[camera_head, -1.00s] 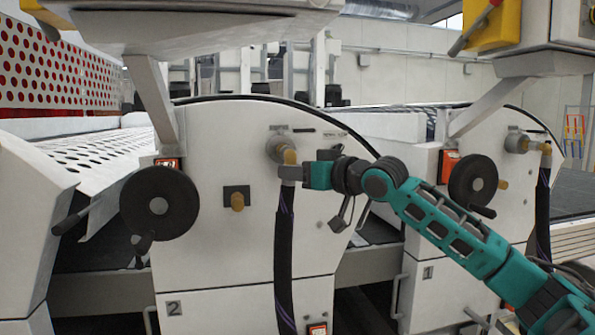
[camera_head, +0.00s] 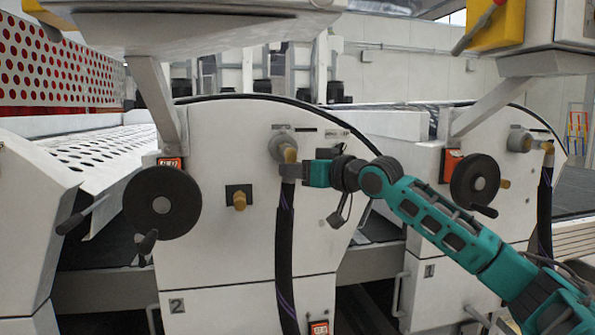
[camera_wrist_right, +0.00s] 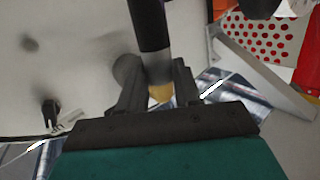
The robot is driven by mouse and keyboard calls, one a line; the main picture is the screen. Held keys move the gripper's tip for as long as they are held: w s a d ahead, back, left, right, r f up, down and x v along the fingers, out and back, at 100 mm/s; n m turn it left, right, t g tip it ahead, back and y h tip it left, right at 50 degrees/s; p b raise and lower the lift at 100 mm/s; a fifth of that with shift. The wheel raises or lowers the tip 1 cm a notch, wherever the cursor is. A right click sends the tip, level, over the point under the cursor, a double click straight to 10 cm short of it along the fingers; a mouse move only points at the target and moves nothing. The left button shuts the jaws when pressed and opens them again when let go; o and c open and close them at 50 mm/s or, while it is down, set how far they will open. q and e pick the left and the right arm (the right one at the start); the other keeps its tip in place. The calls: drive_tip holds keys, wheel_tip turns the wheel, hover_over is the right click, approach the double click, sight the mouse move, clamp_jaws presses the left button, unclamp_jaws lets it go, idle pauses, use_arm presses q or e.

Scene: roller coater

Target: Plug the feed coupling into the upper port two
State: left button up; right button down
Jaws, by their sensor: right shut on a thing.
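The feed coupling (camera_head: 290,155) is a brass-coloured fitting on top of a thick black hose (camera_head: 284,240) that hangs down in front of the machine panel marked 2. My right gripper (camera_head: 293,171) is shut on the coupling's lower part. The grey round upper port (camera_head: 277,147) sits on the panel directly behind the coupling; in the head view they overlap, and I cannot tell whether they are joined. In the right wrist view the two fingers (camera_wrist_right: 154,90) flank the hose end, with the brass tip (camera_wrist_right: 161,92) between them. My left gripper is out of view.
A lower brass port (camera_head: 239,198) and a black handwheel (camera_head: 162,204) are on the same panel, left of the hose. Machine 1 at right has its own handwheel (camera_head: 475,182) and a hose fitted to its upper port (camera_head: 520,141). A grey bracket hangs above left.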

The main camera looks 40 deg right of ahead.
drive_tip(key=c, duration=0.8)
unclamp_jaws()
drive_tip(key=shift+r, duration=0.1)
drive_tip(key=shift+o, duration=0.5)
drive_tip(key=s+d+b, duration=0.1)
drive_tip(key=s+b, duration=0.5)
drive_tip(key=s, duration=0.6)
drive_tip(key=shift+s+r+b, duration=0.3)
drive_tip(key=shift+s+r, duration=0.1)
drive_tip(key=shift+r, duration=0.05)
